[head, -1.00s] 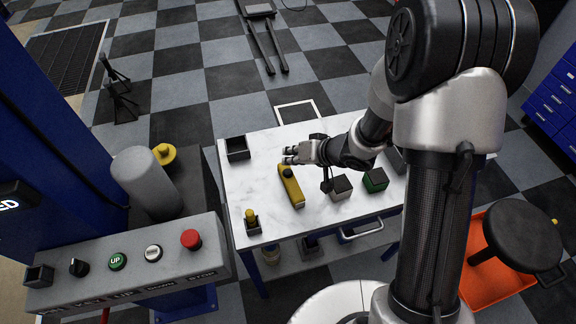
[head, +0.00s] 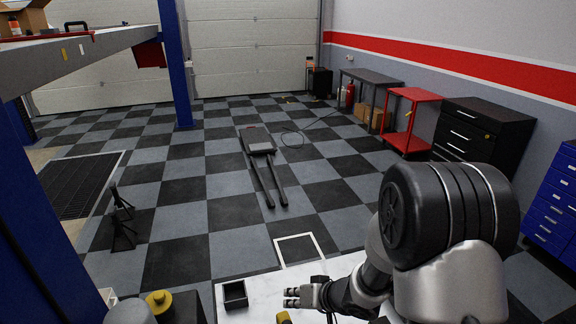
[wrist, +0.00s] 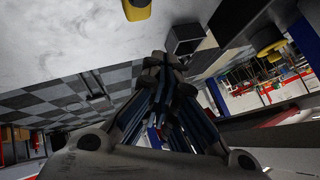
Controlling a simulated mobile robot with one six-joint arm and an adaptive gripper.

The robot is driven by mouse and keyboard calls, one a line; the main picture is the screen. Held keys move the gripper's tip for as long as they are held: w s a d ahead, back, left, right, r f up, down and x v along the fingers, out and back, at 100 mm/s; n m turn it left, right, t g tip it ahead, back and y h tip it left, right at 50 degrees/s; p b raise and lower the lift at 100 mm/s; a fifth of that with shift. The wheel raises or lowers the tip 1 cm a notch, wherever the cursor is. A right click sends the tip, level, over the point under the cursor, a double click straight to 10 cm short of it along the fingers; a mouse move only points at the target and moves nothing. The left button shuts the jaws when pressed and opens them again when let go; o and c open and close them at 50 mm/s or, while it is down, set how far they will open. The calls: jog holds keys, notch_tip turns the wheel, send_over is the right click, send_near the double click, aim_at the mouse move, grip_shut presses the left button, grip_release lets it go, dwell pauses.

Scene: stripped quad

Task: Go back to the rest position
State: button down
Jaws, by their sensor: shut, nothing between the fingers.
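My gripper (head: 291,297) is at the lower middle of the head view, over the white table (head: 262,312), pointing left. Its fingers are together and hold nothing. In the wrist view my gripper (wrist: 163,62) also shows shut, with empty space past the fingertips. A small black open box (head: 235,293) stands on the table to the left of the gripper; it also shows in the wrist view (wrist: 186,39). A yellow object (head: 283,317) lies just below the gripper, cut off by the picture's edge. It also shows at the top of the wrist view (wrist: 137,8).
A yellow knob (head: 159,299) stands left of the table. Past the table is open checkered floor with a black frame with two long bars (head: 262,160). A red cart (head: 404,122), a black drawer cabinet (head: 468,130) and blue drawers (head: 556,205) line the right side.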

jog(key=w+d+r+t+h, duration=0.2)
jog(key=d+r+h, duration=0.2)
jog(key=d+r, duration=0.45)
jog(key=s+d+r+m+h+b, duration=0.15)
jog(key=s+d+r+h, duration=0.25)
jog(key=s+d+r, duration=0.4)
jog(key=s+a+r+g, duration=0.1)
jog(key=s+r, duration=0.1)
jog(key=s, duration=0.8)
jog(key=s+a+r+g+y, duration=0.1)
jog(key=s+a+r+g, duration=0.1)
jog(key=s, duration=0.8)
jog(key=shift+s+a+r, duration=0.25)
jog(key=shift+s+a, duration=0.05)
jog(key=shift+s, duration=0.1)
jog(key=c, duration=2.4)
grip_release()
